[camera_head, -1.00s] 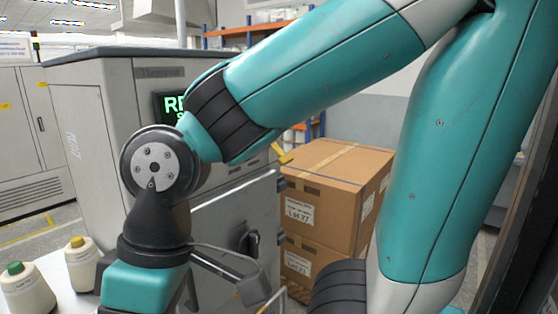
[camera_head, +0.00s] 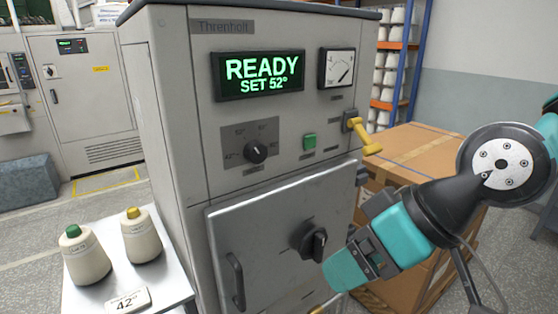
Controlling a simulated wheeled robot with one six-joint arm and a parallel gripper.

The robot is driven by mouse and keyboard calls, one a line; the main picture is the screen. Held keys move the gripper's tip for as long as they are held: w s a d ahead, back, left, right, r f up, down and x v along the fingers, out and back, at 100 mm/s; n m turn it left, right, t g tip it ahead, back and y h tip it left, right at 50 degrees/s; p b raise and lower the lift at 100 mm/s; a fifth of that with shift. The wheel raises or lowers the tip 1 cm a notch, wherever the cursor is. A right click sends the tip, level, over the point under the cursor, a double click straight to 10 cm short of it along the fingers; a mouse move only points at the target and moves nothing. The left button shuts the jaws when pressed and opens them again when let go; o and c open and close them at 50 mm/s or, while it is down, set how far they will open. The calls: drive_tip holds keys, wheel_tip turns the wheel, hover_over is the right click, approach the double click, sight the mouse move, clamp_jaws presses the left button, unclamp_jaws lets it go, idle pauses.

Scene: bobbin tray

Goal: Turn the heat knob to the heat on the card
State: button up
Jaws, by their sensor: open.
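The heat knob (camera_head: 256,151) is a small black dial on a dark scale plate (camera_head: 235,137) on the grey machine's front. Several marks ring it; the left one seems to read 42°, the others are too small to read surely. Its pointer is hard to make out. The green display (camera_head: 258,75) above reads READY, SET 52°. The white card (camera_head: 128,302) at the bottom left reads 42°. My gripper (camera_head: 340,272) is at the lower right, in front of the machine's door, below and right of the heat knob and apart from it. It is open; its fingertips are not clearly seen.
A larger black door knob (camera_head: 314,241) sits close to my gripper. A green button (camera_head: 309,142), a yellow lever (camera_head: 365,138) and a gauge (camera_head: 337,69) are right of the heat knob. Two cones (camera_head: 86,258) stand on the white table (camera_head: 175,282). Cardboard boxes (camera_head: 415,148) stand at right.

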drive_tip(key=w+a+f+t+y+b, duration=0.2)
drive_tip(key=w+a+t+y, duration=0.15)
drive_tip(key=w, duration=0.35)
drive_tip(key=m+t+b, duration=0.1)
drive_tip(key=t+b, duration=0.1)
drive_tip(key=t, duration=0.7)
approach(260, 156)
drive_tip(key=p+x, duration=0.8)
drive_tip(key=shift+w+a+r+p, duration=0.25)
drive_tip(key=shift+w+p, duration=0.05)
drive_tip(key=shift+w, duration=0.05)
drive_tip(key=shift+w+a+f, duration=0.15)
drive_tip(key=shift+w+a, duration=0.1)
drive_tip(key=shift+w, duration=0.15)
drive_tip(key=c, duration=0.9)
